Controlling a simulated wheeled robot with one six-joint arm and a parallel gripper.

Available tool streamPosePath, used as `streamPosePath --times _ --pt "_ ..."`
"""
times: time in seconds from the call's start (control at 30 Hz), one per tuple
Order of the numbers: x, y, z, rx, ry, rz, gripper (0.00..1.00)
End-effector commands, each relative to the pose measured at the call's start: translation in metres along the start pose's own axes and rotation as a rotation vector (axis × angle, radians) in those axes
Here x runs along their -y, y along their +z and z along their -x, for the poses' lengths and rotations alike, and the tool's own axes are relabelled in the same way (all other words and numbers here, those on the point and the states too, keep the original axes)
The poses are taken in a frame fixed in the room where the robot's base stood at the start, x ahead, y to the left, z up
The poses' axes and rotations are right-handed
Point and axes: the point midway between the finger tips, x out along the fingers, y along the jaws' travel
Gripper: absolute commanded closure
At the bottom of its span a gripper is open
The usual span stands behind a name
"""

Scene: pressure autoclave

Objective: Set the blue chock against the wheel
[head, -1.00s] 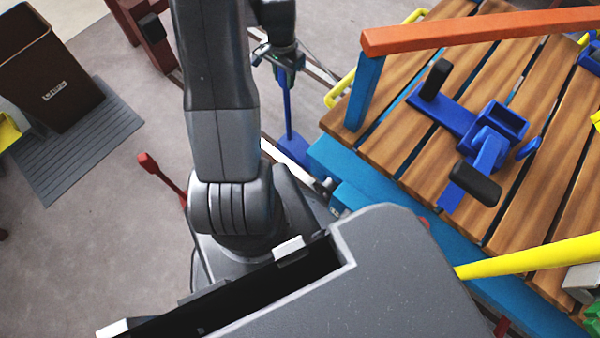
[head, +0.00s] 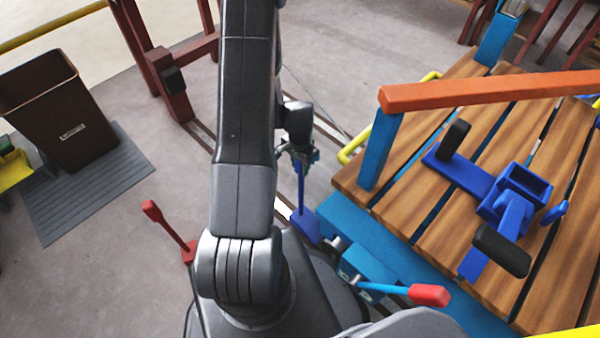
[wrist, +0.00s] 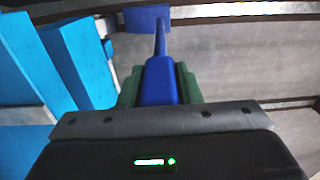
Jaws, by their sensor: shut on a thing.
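The blue chock (head: 305,224) is a blue block at the lower end of a thin blue upright handle. In the head view it is low beside the near left corner of the blue cart frame (head: 385,240). My gripper (head: 301,158) is shut on the top of the handle. In the wrist view the green fingers of my gripper (wrist: 160,85) close on the thick blue grip, and the chock (wrist: 148,18) shows at the far end by a rail. I cannot make out the wheel in either view, nor whether the chock touches anything.
The cart has a wooden slatted deck (head: 440,215), an orange rail (head: 480,92) and a blue clamp-like fixture (head: 505,205). A red-tipped blue lever (head: 405,292) sticks out near my base.

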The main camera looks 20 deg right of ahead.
Motion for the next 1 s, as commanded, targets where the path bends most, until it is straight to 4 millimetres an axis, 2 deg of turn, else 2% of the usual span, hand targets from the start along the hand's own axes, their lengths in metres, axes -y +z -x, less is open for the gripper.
streamPosePath --times 0.3,0.7,0.73,0.8,1.0 --pt "0.0 0.0 -0.036 0.001 0.001 0.0 1.0" --pt "0.0 0.0 -0.041 0.0 0.0 0.0 1.0" --pt "0.0 0.0 -0.04 0.001 0.001 0.0 0.63" --pt "0.0 0.0 -0.04 0.001 0.001 0.0 0.5" --pt "0.0 0.0 -0.039 0.001 0.001 0.0 0.47"
